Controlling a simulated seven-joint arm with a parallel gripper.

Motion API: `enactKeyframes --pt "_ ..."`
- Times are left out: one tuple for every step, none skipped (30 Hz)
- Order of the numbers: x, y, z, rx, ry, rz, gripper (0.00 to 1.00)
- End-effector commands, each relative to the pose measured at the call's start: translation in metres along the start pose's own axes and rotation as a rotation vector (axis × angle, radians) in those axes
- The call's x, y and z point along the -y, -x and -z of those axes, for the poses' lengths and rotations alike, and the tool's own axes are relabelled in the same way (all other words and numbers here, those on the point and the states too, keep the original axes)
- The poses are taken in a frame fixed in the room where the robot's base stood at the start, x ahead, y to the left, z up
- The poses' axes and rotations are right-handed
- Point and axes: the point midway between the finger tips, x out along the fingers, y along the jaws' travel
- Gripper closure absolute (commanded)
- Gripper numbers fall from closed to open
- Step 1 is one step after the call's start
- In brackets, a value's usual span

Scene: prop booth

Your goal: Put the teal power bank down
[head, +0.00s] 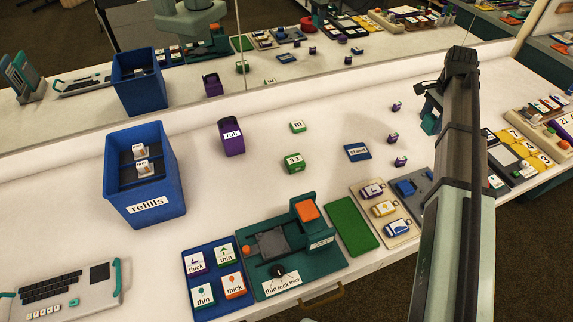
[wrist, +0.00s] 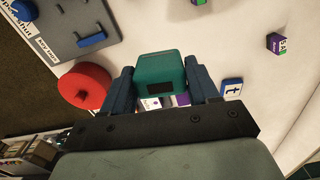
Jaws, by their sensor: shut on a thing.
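The teal power bank (wrist: 160,82) is between the two blue fingers of my gripper (wrist: 159,68) in the wrist view. The fingers press on its two sides, and a dark rectangle shows on its near face. In the head view the power bank (head: 429,123) shows just left of my arm, over the right part of the white table. My arm hides part of my gripper (head: 432,100) there. I cannot tell for sure how far its underside is from the table top.
A red round thing (wrist: 85,87) and a grey board (wrist: 75,28) lie left of my gripper in the wrist view. A blue "t" tile (wrist: 231,89) is close on the right, with a purple cube (wrist: 276,43) beyond. A blue refills bin (head: 165,190) stands left.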

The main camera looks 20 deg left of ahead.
Motion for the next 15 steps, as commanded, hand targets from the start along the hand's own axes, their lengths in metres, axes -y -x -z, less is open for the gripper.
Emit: enactKeyframes --pt "0.005 0.0 -0.008 0.0 0.013 0.0 0.76" --pt "0.009 0.0 -0.013 0.0 0.021 0.0 0.76" --pt "0.014 0.0 -0.021 0.0 0.034 0.0 0.76" --pt "0.019 0.0 -0.028 0.0 0.045 0.001 0.76" --pt "0.024 0.0 -0.035 0.0 0.058 0.001 0.76" --pt "0.03 0.0 -0.046 0.0 0.075 0.001 0.76" --pt "0.035 0.001 -0.055 0.0 0.089 0.001 0.76" --pt "0.041 0.001 -0.064 0.0 0.103 0.001 0.76" --pt "0.048 0.001 -0.077 -0.001 0.122 0.002 0.76" --pt "0.052 0.001 -0.086 -0.001 0.136 0.002 0.76" --pt "0.057 0.002 -0.095 -0.001 0.15 0.002 0.76" --pt "0.063 0.002 -0.107 -0.001 0.169 0.003 0.76" --pt "0.068 0.002 -0.117 -0.002 0.183 0.003 0.76" --pt "0.072 0.003 -0.126 -0.002 0.197 0.003 0.76" --pt "0.077 0.003 -0.139 -0.002 0.216 0.004 0.76"
